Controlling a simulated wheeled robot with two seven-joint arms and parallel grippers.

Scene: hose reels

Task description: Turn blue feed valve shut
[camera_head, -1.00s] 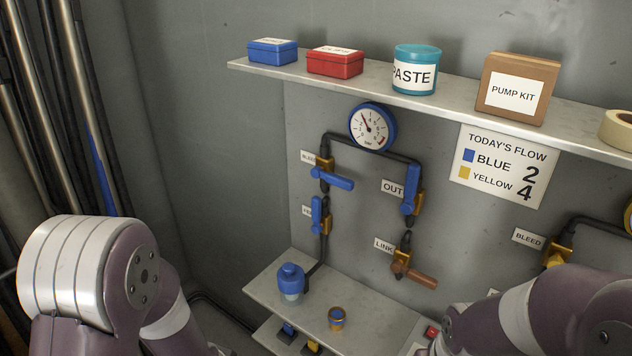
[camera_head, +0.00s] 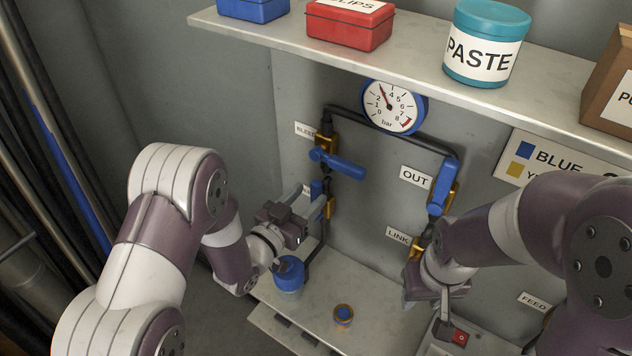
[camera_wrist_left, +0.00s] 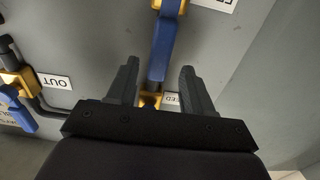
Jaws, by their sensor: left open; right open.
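My left gripper (camera_head: 301,200) is open close in front of this valve. In the left wrist view the blue handle (camera_wrist_left: 162,48) lies between the two spread fingers (camera_wrist_left: 158,84), nearer the left one; I cannot tell whether they touch it. My right gripper (camera_head: 427,303) is open and empty, low in front of the LINK valve.
The blue bleed handle (camera_head: 338,164) juts out just above my left gripper. The blue out valve (camera_head: 441,190) and gauge (camera_head: 393,107) are to the right. The upper shelf (camera_head: 365,64) overhangs.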

